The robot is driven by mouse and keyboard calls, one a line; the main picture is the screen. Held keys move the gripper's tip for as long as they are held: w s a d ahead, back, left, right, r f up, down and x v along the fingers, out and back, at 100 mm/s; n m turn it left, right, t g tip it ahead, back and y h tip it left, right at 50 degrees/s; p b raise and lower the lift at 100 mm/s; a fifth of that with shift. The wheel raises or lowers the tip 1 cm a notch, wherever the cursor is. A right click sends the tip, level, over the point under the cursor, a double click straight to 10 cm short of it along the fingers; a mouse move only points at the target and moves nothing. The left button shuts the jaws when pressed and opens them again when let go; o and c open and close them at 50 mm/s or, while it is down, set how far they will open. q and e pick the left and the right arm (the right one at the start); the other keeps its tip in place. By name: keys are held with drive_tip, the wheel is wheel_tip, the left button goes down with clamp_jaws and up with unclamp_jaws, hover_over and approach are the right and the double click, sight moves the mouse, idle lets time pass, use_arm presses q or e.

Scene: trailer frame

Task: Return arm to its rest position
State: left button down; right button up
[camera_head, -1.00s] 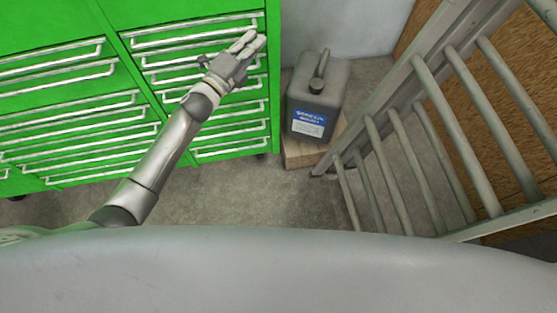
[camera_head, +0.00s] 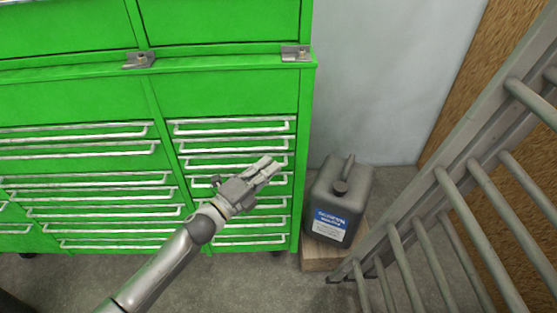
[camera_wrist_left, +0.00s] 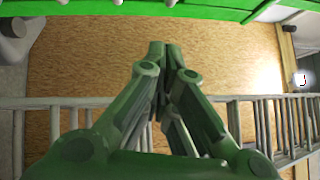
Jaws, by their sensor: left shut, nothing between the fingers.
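My left gripper (camera_head: 264,171) is in front of the right drawer column of the green tool cabinet (camera_head: 84,103) in the head view. Its arm reaches up from the bottom left. The fingers are together with nothing between them. In the left wrist view the fingers (camera_wrist_left: 165,50) meet at their tips, seen against a wood panel (camera_wrist_left: 95,55) and a grey ladder. I cannot tell whether the gripper touches the drawer handles. My right gripper is not in view.
A dark jerry can (camera_head: 338,203) with a blue and white label stands on a wooden block (camera_head: 321,258) right of the cabinet. A grey ladder (camera_head: 395,240) leans at the right before a wood panel (camera_head: 457,85). Concrete floor shows below the cabinet.

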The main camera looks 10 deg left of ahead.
use_arm(q)
drive_tip(key=s+a+f+n+g+y, duration=0.25)
drive_tip(key=s+a+f+n, duration=0.2)
drive_tip(key=f, duration=0.85)
drive_tip(key=s+a+f+n+g+y, duration=0.2)
drive_tip(key=s+a+f+n+y, duration=0.25)
drive_tip(key=f, duration=0.75)
drive_tip(key=s+a+f+n+g+y, duration=0.25)
drive_tip(key=s+f+n, duration=0.4)
drive_tip(key=f, duration=0.65)
drive_tip(key=s+f+n+g, duration=0.2)
drive_tip(key=s+f, duration=0.4)
drive_tip(key=s, duration=0.6)
drive_tip(key=s+d+f+n+g, duration=0.1)
drive_tip(key=s+f+n+g, duration=0.2)
drive_tip(key=s, duration=0.9)
drive_tip(key=s+f+n+g, duration=0.3)
drive_tip(key=s+f, duration=0.6)
drive_tip(key=s, duration=0.3)
drive_tip(key=shift+s+d+g+y, duration=0.15)
drive_tip(key=shift+g+y, duration=0.15)
drive_tip(key=shift+y, duration=0.15)
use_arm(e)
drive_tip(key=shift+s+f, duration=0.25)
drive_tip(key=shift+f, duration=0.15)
